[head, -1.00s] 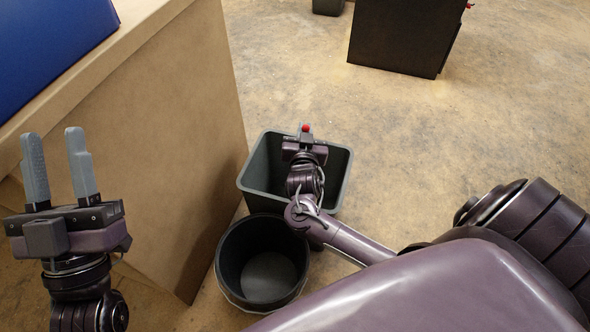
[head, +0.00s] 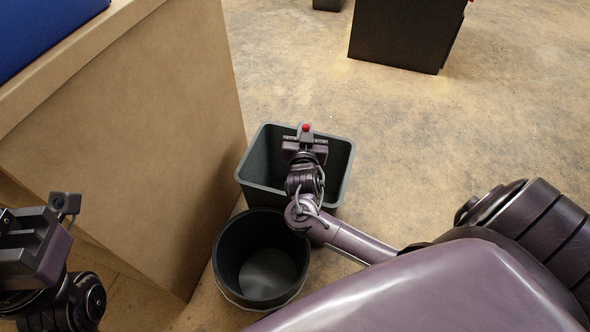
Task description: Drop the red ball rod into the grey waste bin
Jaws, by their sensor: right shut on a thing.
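The red ball rod shows only as a small red ball (head: 306,127) at the tip of my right gripper (head: 305,133). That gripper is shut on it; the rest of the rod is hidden. My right gripper is in front of the square grey bin (head: 258,165) and appears over its opening, apart from its walls. The bin looks empty where I can see inside. My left gripper (head: 45,235) is at the left edge, partly cut off, and its fingers cannot be made out.
A round dark bin (head: 229,262) stands just in front of the square one. A tan cabinet (head: 150,140) with a blue thing (head: 45,30) on top is at the left. A black box (head: 400,35) stands at the back. The floor to the right is clear.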

